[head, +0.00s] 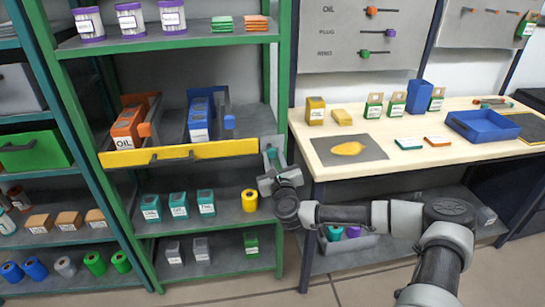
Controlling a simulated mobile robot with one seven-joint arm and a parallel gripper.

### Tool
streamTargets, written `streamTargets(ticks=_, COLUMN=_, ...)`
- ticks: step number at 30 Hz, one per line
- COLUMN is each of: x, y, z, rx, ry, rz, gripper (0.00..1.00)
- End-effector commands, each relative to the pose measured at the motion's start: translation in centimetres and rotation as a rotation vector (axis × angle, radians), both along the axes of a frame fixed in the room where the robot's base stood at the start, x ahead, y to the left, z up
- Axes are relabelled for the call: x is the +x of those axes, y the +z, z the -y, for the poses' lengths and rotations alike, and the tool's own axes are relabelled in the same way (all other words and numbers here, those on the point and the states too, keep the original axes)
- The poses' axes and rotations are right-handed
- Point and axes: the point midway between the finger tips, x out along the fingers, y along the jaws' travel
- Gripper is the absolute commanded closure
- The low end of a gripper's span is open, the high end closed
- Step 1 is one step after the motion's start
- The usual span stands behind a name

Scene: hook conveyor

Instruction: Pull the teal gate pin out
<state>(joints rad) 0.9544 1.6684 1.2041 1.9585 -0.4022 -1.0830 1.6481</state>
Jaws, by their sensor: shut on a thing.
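My gripper (269,161) is at the right end of the yellow drawer front, beside the green rack post. A small teal piece (271,153), apparently the teal gate pin, shows between its fingers, and the gripper is shut on it. Most of the pin is hidden by the fingers, and I cannot tell whether it still sits in anything. The yellow drawer front (180,154) has a dark handle.
Teal boxes (178,205) and a yellow roll (249,200) stand on the shelf below. At right, a wooden table (440,155) holds a dark mat, a blue tray (497,124) and several small boxes. Open floor lies in front of the rack.

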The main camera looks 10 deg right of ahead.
Motion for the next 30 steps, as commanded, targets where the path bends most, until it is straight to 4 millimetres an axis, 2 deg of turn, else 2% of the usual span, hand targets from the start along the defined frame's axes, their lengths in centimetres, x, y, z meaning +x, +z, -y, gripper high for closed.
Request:
streamTargets(ticks=3, x=-0.7, y=-0.2, z=0.0, rx=0.001, ry=0.001, rz=-0.002, gripper=1.0)
streamTargets(ticks=10, x=-0.8, y=-0.2, z=-0.1, rx=0.001, ry=0.001, rz=-0.003, gripper=1.0)
streamTargets(ticks=11, x=-0.8, y=-0.2, z=-0.1, rx=0.001, ry=0.001, rz=-0.003, gripper=0.7)
streamTargets(ticks=14, x=-0.8, y=-0.2, z=0.0, rx=0.001, ry=0.001, rz=-0.003, gripper=0.54)
streamTargets(ticks=24, x=-1.0, y=-0.1, z=0.0, rx=0.0, ry=0.001, rz=-0.001, gripper=0.54)
streamTargets(ticks=26, x=-1.4, y=-0.1, z=0.0, rx=0.0, ry=0.001, rz=-0.001, gripper=0.54)
streamTargets(ticks=30, x=-3.7, y=0.0, z=0.0, rx=0.001, ry=0.0, rz=-0.002, gripper=0.54)
